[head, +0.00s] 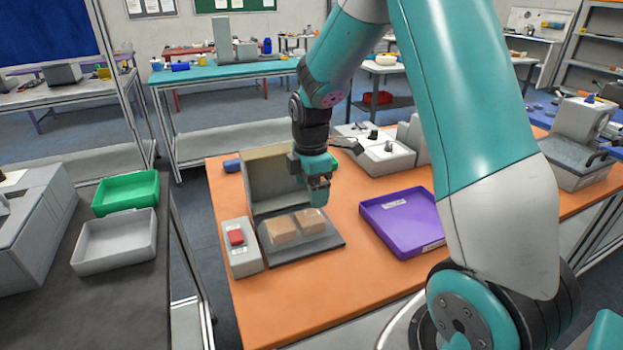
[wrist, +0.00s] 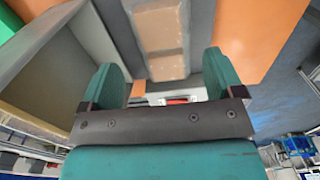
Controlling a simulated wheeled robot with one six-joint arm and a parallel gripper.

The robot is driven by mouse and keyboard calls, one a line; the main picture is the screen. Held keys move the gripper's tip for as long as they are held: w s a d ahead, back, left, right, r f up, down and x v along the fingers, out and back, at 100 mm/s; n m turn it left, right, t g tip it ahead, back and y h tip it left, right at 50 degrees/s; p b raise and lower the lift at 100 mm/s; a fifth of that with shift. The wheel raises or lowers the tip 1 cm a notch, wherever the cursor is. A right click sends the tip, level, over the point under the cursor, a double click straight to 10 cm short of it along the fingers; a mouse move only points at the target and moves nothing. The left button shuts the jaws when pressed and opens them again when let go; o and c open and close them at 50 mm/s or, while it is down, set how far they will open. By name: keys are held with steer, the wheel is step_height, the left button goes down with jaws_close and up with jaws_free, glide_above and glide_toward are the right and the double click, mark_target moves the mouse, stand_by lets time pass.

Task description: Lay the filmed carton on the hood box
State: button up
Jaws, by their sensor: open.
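Two brown cartons, one on the left (head: 281,230) and one on the right (head: 311,221), lie side by side on a dark grey plate (head: 325,243). I cannot tell which one is filmed. The hood box, apparently the grey-beige open-fronted box (head: 270,169), stands behind the plate. My gripper (head: 319,197) is above the plate, near the hood's right side, open and empty. In the wrist view the cartons (wrist: 163,65) show beyond and between the open fingers (wrist: 163,75), apart from them. The hood (wrist: 45,85) is at the left there.
A grey box with a red button (head: 236,237) stands left of the plate. A purple tray (head: 376,226) lies to the right on the orange table (head: 300,300). A grey device (head: 375,150) stands behind. Green (head: 126,192) and grey (head: 115,240) bins are on the left bench.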

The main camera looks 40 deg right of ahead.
steer(key=s+a+r+m+y, duration=0.25)
steer(key=s+a+r, duration=0.35)
steer(key=a+r, duration=0.4)
steer(key=s+a+r+m+y, duration=0.1)
steer(key=s+a+m, duration=0.4)
steer(key=s+a, duration=0.7)
steer(key=s+r, duration=0.1)
steer(key=s, duration=0.3)
steer(key=shift+s+r+y, duration=0.15)
steer(key=shift+r+y, duration=0.15)
steer(key=shift+y, duration=0.05)
